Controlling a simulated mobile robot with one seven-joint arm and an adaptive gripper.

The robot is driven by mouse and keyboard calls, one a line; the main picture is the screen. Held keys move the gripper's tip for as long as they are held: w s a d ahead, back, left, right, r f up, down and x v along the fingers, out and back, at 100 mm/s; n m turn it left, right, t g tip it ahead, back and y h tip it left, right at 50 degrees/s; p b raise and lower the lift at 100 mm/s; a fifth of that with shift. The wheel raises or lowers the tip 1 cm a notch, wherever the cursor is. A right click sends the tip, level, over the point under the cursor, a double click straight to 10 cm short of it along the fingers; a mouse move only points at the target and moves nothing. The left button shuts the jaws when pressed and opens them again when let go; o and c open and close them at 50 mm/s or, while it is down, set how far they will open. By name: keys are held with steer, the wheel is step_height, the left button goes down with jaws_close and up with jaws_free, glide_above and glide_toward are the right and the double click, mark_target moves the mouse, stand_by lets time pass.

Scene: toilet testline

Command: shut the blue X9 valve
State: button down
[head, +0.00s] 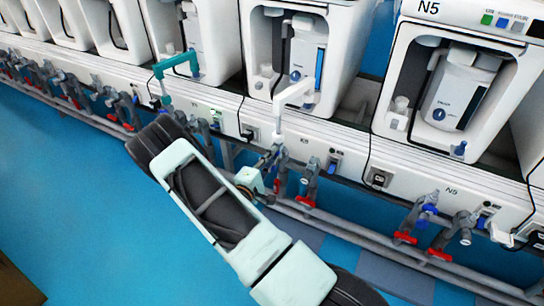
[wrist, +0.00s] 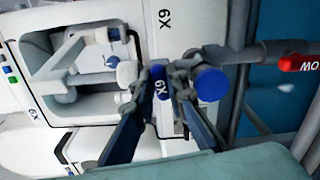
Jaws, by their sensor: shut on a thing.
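In the wrist view, my gripper (wrist: 170,80) has its two dark fingers close together at the blue X9 valve (wrist: 209,84). The valve's round blue end shows just right of the right finger, and another blue part (wrist: 157,72) shows by the left fingertip. The fingers are shut on the valve, but the exact part between them is mostly hidden. A sideways X9 label shows between the fingers and a larger one above. In the head view, my gripper (head: 268,162) is at the pipework below the middle unit, where my arm and wrist partly hide the valve.
A red-handled valve (wrist: 298,62) is at the right in the wrist view. In the head view, white toilet units (head: 300,60) line the bench, with red-handled valves (head: 405,237) and a long grey pipe (head: 350,232) along its front. The blue floor (head: 60,190) is open at left.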

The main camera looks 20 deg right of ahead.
steer(key=shift+a+f+m, duration=0.1)
steer(key=shift+m, duration=0.9)
steer(key=c, duration=1.9)
jaws_free()
steer(key=shift+c, duration=0.2)
